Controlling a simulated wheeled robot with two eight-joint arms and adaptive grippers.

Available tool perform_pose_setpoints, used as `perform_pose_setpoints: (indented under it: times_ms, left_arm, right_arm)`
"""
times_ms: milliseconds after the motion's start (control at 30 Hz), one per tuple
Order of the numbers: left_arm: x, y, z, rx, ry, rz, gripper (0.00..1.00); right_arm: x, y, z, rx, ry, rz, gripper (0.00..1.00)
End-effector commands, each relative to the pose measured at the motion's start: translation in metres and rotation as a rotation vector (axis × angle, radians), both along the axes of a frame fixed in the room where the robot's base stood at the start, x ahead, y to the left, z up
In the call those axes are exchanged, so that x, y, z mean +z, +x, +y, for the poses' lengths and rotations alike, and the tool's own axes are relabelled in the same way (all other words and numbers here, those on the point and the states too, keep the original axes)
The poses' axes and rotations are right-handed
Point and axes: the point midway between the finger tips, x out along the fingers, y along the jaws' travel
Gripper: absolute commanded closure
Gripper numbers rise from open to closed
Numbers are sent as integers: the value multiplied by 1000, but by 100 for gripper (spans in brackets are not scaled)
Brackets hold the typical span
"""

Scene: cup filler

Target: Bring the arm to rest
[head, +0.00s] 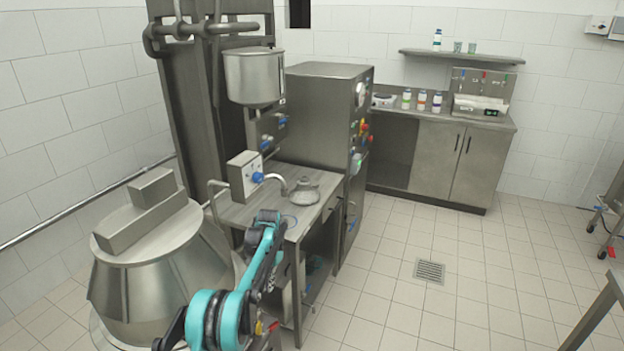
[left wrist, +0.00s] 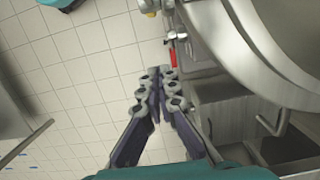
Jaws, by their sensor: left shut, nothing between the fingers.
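My left gripper (left wrist: 160,78) shows in the left wrist view with its two dark fingers close together, shut and empty. Pale tiled floor lies behind the fingers, and nothing touches them there. In the head view my teal and black left arm rises from the bottom edge and bends near the front of the steel work table (head: 295,228). I cannot make out the fingertips clearly in that view. My right gripper is in neither view.
A large steel vessel (head: 160,265) stands left of my arm; a big round steel body (left wrist: 275,45) fills the wrist view's upper right. A red handle (left wrist: 172,57) is close to the fingers. A steel cabinet (head: 320,110) stands behind the table. Open floor (head: 450,300) lies to the right.

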Motion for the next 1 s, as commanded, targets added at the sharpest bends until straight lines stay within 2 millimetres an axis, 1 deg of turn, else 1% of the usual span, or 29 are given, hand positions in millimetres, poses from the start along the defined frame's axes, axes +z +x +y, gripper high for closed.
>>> perform_pose_setpoints:
  times_ms: [67,167,200,267,300,367,400,467,500,567,600,667,700,767,800,867,900,967,1000]
  left_arm:
    - [18,-4,-1,7,-1,-20,100]
    - [53,-13,-2,25,-1,-65,100]
    - [69,-19,-3,34,-1,-89,100]
    - [94,-31,-4,49,-3,-125,100]
    - [109,-39,-5,59,-6,-151,100]
    - [131,-54,-6,75,-8,-189,100]
    - [145,-65,-7,85,-10,-213,100]
    - [163,-82,-8,101,-14,-250,100]
    - [175,-95,-9,111,-17,-275,100]
    - [190,-115,-10,126,-21,-312,100]
    - [198,-128,-11,137,-25,-337,100]
    - [209,-150,-12,152,-30,-374,100]
    - [216,-165,-13,163,-35,-398,100]
    - [222,-187,-14,178,-43,-435,100]
    - [226,-203,-15,189,-47,-459,100]
    - [228,-226,-16,205,-55,-495,100]
    - [229,-242,-17,216,-62,-518,100]
    - [227,-265,-18,231,-71,-555,100]
    - [225,-280,-19,242,-77,-579,100]
  right_arm:
    - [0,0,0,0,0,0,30]
    - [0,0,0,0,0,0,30]
    - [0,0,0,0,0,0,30]
    - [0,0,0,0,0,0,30]
    - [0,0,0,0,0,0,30]
    - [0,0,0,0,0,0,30]
    - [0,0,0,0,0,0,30]
    - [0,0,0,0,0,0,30]
    - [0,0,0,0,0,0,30]
    - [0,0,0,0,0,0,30]
    - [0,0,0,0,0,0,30]
    - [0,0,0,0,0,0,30]
    - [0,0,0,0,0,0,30]
    - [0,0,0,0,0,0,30]
    - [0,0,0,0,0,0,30]
    - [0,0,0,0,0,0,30]
    - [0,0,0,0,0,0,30]
    - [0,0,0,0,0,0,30]
    - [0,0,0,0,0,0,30]
